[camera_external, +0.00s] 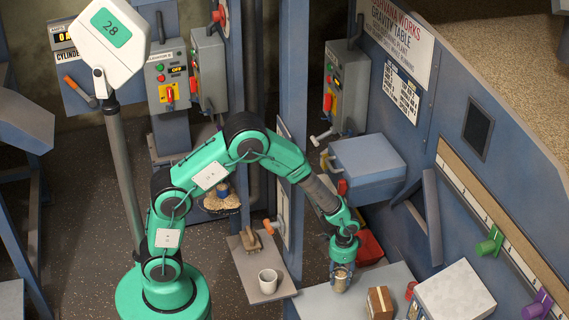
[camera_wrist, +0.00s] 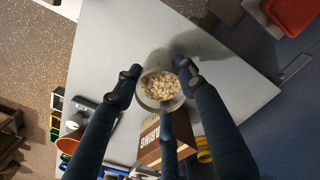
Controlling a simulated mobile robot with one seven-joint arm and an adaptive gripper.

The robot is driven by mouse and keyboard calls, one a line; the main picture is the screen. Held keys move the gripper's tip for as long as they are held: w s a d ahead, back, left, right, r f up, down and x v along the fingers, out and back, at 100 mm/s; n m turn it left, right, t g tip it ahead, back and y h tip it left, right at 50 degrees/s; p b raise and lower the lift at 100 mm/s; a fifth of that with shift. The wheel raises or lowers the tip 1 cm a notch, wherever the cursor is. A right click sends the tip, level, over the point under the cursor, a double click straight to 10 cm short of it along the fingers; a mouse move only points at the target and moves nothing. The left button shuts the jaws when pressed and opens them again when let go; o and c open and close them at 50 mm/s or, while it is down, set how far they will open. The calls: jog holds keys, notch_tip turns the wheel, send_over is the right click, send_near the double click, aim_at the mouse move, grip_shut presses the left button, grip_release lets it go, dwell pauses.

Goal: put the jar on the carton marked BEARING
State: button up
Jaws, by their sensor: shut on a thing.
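The jar (camera_external: 341,280) is a clear container filled with pale pellets. In the wrist view, I look into the jar (camera_wrist: 162,88) from above. My gripper (camera_external: 342,270) has its dark fingers closed around the jar, and the fingers of my gripper (camera_wrist: 160,80) touch its sides. The jar is at the grey table; I cannot tell whether its base touches the top. The brown carton (camera_external: 380,302) stands just right of the jar. In the wrist view, the carton (camera_wrist: 150,140) shows part of its white lettering, ending in "RING", and is partly hidden by a finger.
The grey table (camera_external: 322,300) has bare room left of the jar. A white-topped box (camera_external: 455,292) and a small red item (camera_external: 411,290) are right of the carton. A red bin (camera_external: 369,247) lies behind. A white mug (camera_external: 268,281) and brush (camera_external: 251,240) sit on a separate shelf.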

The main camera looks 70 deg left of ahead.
jog(key=s+d+r+p, duration=0.2)
jog(key=d+r+p, duration=0.1)
jog(key=d+r, duration=0.2)
jog(key=s+d+r+m+p, duration=0.1)
jog(key=s+d+r+p, duration=0.2)
jog(key=d+r, duration=0.3)
jog(key=shift+s+r, duration=0.25)
jog(key=shift+r, duration=0.4)
send_over(381, 299)
jog(key=shift+w+f, duration=0.1)
jog(key=shift+f, duration=0.7)
jog(key=shift+f+b, duration=0.4)
jog(key=shift+f, duration=1.35)
jog(key=shift+f, duration=0.1)
